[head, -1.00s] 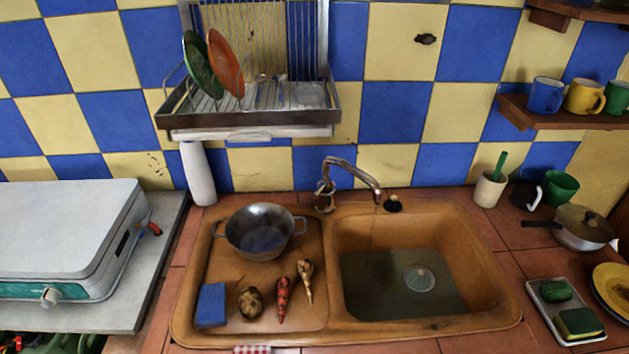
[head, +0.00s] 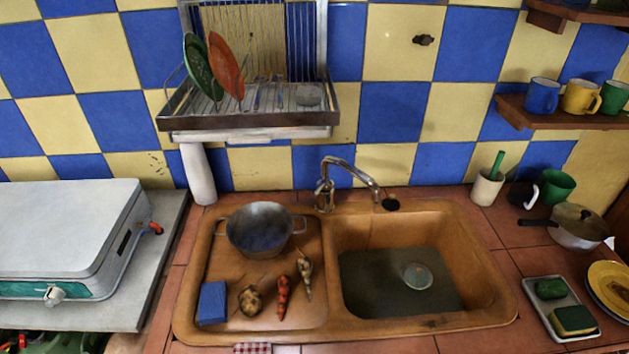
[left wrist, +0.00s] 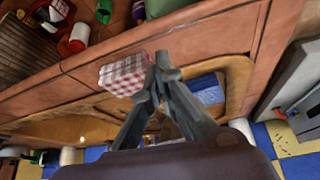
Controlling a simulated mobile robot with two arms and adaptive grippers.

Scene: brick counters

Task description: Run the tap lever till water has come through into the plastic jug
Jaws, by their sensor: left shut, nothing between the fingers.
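The metal tap (head: 350,170) stands behind the sink (head: 470,290), its curved spout over the right basin. Its lever is too small to tell apart from the tap body. A round, pale, clear-looking thing (head: 416,276) is on the basin floor; I cannot tell whether it is the plastic jug or the drain. Water from the spout cannot be made out clearly. My left gripper (left wrist: 160,65) is shut and empty in the left wrist view, close to a red checked cloth (left wrist: 126,73) at the counter's front edge. Neither gripper shows in the head view.
A two-handled pot (head: 260,229), blue sponge (head: 212,303) and several vegetables (head: 283,297) occupy the left drainboard. A dish rack (head: 250,119) hangs above. A lidded pan (head: 576,228) and sponge tray (head: 562,310) are at the right. The air over the sink is clear.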

